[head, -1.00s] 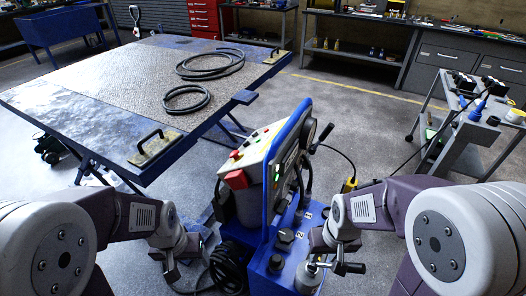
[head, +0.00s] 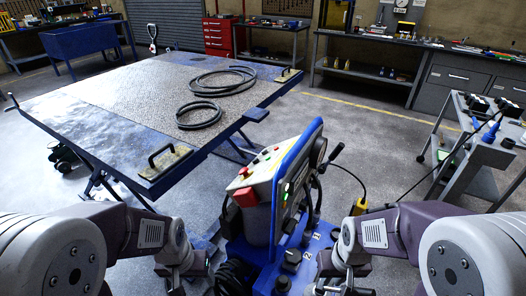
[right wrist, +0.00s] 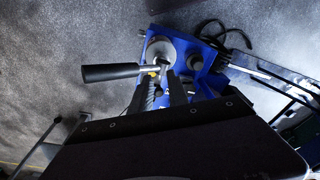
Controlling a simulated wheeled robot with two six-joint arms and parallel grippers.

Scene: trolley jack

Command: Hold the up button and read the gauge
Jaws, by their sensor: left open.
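The blue power unit (head: 300,245) stands in the lower middle of the head view, with a tilted control box (head: 257,170) on top. Small red and green buttons show on the box; I cannot tell which is the up button. A round dark part, perhaps the gauge (head: 319,150), is seen nearly edge-on at the panel's right, its face unreadable. My left gripper (head: 176,283) is open, left of the unit, partly cut off by the bottom edge. My right gripper (right wrist: 164,92) is at the unit's lower part, close to a black-handled lever (right wrist: 110,73); its grip is unclear.
A large blue lift table (head: 130,110) with coiled black hoses fills the left. A grey trolley (head: 478,150) with tools stands at the right. Open floor lies behind the unit.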

